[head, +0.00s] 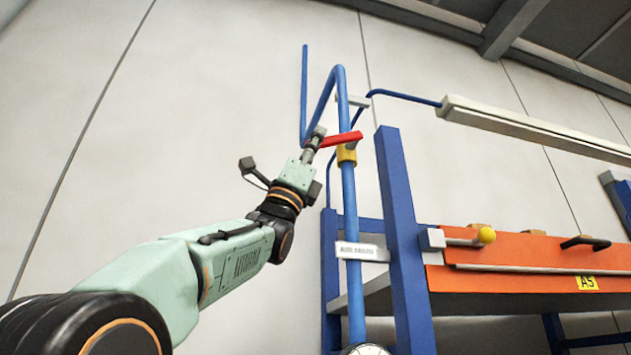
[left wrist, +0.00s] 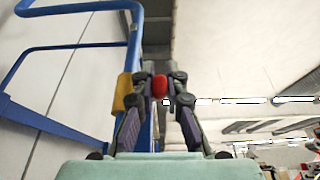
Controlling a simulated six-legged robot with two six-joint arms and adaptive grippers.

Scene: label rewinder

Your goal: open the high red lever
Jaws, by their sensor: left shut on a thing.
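The high red lever (head: 342,139) sticks out to the left and right of a blue upright pipe, at a brass-yellow valve body (head: 347,155). My left gripper (head: 316,139) is shut on the lever's left part, with my arm reaching up from the lower left. In the left wrist view the red lever end (left wrist: 159,86) shows between the two fingers of my left gripper (left wrist: 160,88). The yellow valve body (left wrist: 123,92) is just left of the fingers there. The fingers hide part of the lever. My right gripper is in neither view.
The blue pipe (head: 349,230) runs down to a round gauge (head: 367,349). A white lamp bar (head: 530,126) hangs above. The wall at left is bare.

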